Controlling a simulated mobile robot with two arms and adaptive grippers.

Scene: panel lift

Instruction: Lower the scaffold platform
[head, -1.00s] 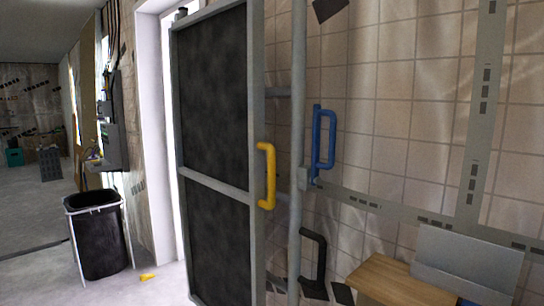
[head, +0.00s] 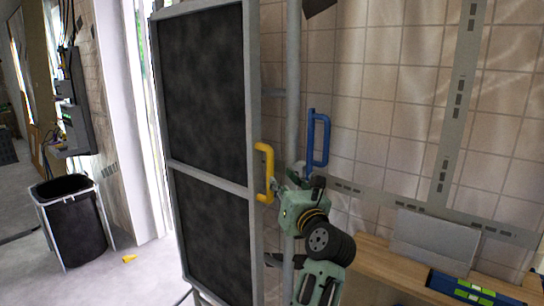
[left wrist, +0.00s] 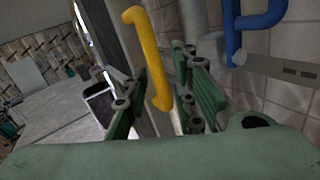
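The scaffold platform (head: 205,95) is a dark panel in a grey frame, standing upright against a grey post. A yellow handle (head: 265,160) is fixed to its right edge, and a blue handle (head: 318,140) is beyond the post, farther right. My left gripper (head: 288,184) is just right of the yellow handle's lower part. In the left wrist view, my left gripper (left wrist: 166,85) has its green fingers spread, with the yellow handle (left wrist: 146,50) showing between and beyond them. I see no grip on it. My right gripper is not in view.
A black bin in a white frame (head: 75,225) stands at the left, with a small yellow thing (head: 130,258) on the floor. A wooden bench (head: 385,262) with a grey box (head: 440,232) and a blue level (head: 475,290) is at the lower right. Tiled wall lies behind.

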